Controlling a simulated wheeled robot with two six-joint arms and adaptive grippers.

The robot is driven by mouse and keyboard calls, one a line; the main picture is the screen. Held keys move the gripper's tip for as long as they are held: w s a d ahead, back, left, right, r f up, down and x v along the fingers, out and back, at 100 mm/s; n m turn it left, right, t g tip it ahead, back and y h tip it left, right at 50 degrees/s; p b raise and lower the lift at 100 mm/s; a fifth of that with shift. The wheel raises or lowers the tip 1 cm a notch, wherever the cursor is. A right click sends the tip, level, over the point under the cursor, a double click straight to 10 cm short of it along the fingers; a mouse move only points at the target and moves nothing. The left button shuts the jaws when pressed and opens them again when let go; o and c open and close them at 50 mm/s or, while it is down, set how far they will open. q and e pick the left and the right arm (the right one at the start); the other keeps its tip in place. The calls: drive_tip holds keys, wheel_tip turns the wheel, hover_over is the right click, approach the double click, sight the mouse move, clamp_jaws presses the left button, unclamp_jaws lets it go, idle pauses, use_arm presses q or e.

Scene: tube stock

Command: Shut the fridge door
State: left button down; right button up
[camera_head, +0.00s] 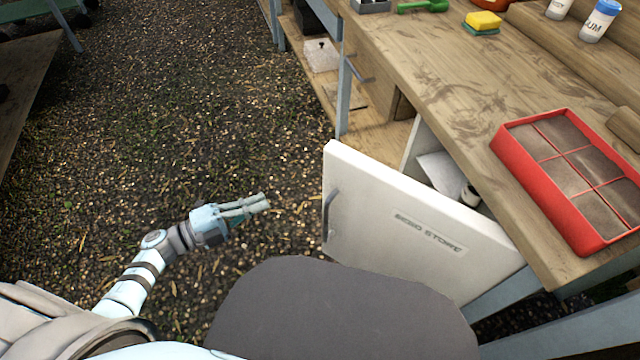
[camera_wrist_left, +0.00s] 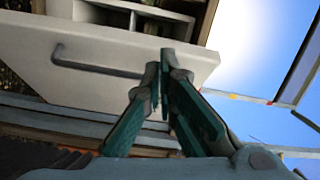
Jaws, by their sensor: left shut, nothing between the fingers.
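The white fridge door (camera_head: 400,225), marked "SEED STORE", stands open below the workbench, with its grey handle (camera_head: 328,214) near its left edge. Part of the white fridge interior (camera_head: 437,163) shows behind the door, with a bottle inside. My left gripper (camera_head: 266,203) is shut and empty, left of the door and apart from it. In the left wrist view the door (camera_wrist_left: 120,55) and its handle (camera_wrist_left: 92,66) lie beyond and left of the shut fingers (camera_wrist_left: 165,65). My right gripper is not in view.
The wooden workbench (camera_head: 425,75) carries a red seed tray (camera_head: 545,215), a yellow sponge (camera_head: 483,20), a green tool (camera_head: 424,6) and white bottles (camera_head: 600,20). A wooden drawer (camera_head: 372,80) is under it. The gravelly ground (camera_head: 180,110) left of the door is clear.

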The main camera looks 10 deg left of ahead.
use_arm(q)
drive_tip(key=s+d+r+m+g+h, duration=0.3)
drive_tip(key=r+m+g, duration=0.1)
drive_tip(key=m+g, duration=0.15)
approach(343, 189)
drive_tip(key=s+d, duration=0.2)
drive_tip(key=d, duration=0.1)
drive_tip(key=w, duration=0.1)
drive_tip(key=w+d+b, duration=0.1)
drive_tip(key=w, duration=0.1)
drive_tip(key=shift+w+d+m+t, duration=0.2)
drive_tip(key=shift+w+m+t, duration=0.05)
drive_tip(key=shift+m+t, duration=0.1)
